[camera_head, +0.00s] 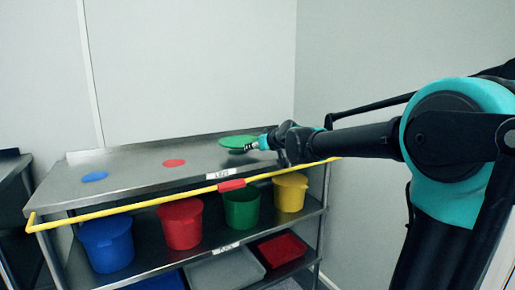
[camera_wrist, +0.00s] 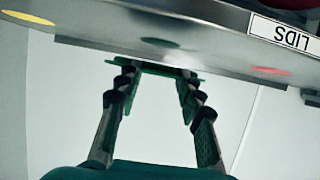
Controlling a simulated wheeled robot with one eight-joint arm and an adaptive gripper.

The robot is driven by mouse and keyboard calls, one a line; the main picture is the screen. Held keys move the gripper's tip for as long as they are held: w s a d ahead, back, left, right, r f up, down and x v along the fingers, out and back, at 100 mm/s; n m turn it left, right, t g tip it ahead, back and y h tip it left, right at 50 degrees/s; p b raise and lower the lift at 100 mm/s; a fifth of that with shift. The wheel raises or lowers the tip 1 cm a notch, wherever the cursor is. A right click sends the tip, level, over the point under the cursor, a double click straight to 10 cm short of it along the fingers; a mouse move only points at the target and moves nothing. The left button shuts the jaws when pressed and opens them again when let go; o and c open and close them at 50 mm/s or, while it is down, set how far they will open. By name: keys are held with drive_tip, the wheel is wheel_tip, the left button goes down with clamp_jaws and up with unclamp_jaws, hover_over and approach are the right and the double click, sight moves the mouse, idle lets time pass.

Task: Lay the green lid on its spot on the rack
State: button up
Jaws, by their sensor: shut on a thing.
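The green lid (camera_head: 238,141) is a flat disc held level over the right part of the rack's top shelf (camera_head: 135,170). My gripper (camera_head: 258,144) reaches in from the right and is shut on its edge. In the wrist view the lid shows edge-on as a thin green strip (camera_wrist: 155,68) between the fingertips (camera_wrist: 155,85). A dark green round patch (camera_wrist: 160,43) lies on the shelf near the lid; I cannot tell exactly how they line up. A small gap seems to separate lid and shelf.
Blue (camera_head: 94,176) and red (camera_head: 174,162) discs lie on the top shelf. A yellow one (camera_wrist: 28,18) shows in the wrist view. A yellow rail (camera_head: 130,207) runs along the front. Blue, red, green and yellow buckets (camera_head: 183,225) stand below, with trays underneath. A wall (camera_head: 200,70) stands behind.

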sight(251, 160)
drive_tip(key=shift+r+x, duration=0.1)
drive_tip(key=shift+x, duration=0.7)
drive_tip(key=shift+r+x, duration=0.15)
drive_tip(key=shift+x, duration=0.6)
drive_tip(key=shift+w+a+f, duration=0.1)
drive_tip(key=shift+a+f, duration=0.05)
drive_tip(key=shift+f, duration=1.65)
drive_tip(key=o, duration=1.2)
drive_tip(key=shift+o, duration=0.2)
drive_tip(key=v, duration=1.2)
